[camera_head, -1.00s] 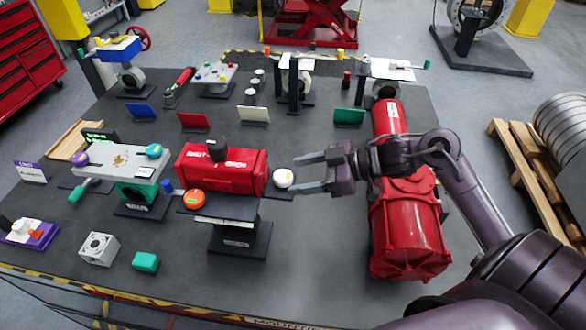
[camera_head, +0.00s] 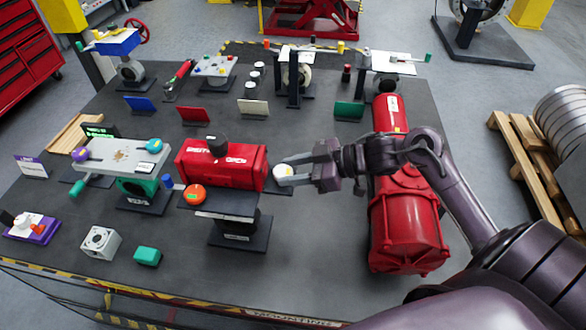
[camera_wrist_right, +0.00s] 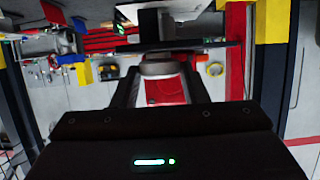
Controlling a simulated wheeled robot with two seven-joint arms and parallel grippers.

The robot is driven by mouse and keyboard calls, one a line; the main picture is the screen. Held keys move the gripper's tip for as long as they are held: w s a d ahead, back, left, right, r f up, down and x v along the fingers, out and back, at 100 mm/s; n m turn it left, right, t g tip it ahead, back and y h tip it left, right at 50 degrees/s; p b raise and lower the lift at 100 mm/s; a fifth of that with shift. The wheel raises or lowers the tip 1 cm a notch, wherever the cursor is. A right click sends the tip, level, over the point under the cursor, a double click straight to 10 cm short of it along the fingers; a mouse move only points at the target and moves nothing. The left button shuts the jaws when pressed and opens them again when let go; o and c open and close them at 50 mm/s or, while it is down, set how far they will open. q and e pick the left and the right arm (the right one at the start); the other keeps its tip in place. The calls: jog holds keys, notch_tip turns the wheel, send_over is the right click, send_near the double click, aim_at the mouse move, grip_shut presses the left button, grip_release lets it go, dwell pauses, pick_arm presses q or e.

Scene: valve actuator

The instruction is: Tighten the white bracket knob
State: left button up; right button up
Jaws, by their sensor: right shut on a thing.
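The white bracket knob (camera_head: 283,170) sits at the right end of the bracket (camera_head: 225,205) that carries a red actuator (camera_head: 215,167) with a black cap. My right gripper (camera_head: 285,171) reaches in from the right and is shut on the white knob, with a finger on either side of it. In the right wrist view the knob (camera_wrist_right: 158,66) shows as a pale shape between the two dark fingers (camera_wrist_right: 160,88). An orange knob (camera_head: 194,194) sits at the bracket's left end. My left gripper is in neither view.
A large red actuator (camera_head: 408,220) lies right of the bracket, under my right arm. A grey plate with purple and blue knobs (camera_head: 122,156) stands to the left. A white cube (camera_head: 100,242) and green block (camera_head: 147,256) lie in front.

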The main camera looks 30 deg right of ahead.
jog(key=m+t+h, duration=0.3)
jog(key=shift+s+a+m, duration=0.35)
jog(key=shift+m, duration=0.05)
jog(key=shift+a+m+t+h+b, duration=0.15)
jog(key=shift+m+t+h+b, duration=0.25)
jog(key=shift+m+h, duration=0.5)
jog(key=m+h+b, duration=0.1)
jog(key=m+t+h+b, duration=0.1)
jog(key=h, duration=0.1)
jog(key=shift+s+a+f, duration=0.1)
jog(key=shift+a+f, duration=0.05)
jog(key=shift+a, duration=0.05)
jog(key=shift+m+h+b, duration=0.6)
jog(key=shift+m+b, duration=0.1)
jog(key=shift+b, duration=0.25)
jog(key=shift+r, duration=0.2)
jog(key=o, duration=0.9)
jog(key=shift+o, duration=0.4)
jog(key=shift+d, duration=0.1)
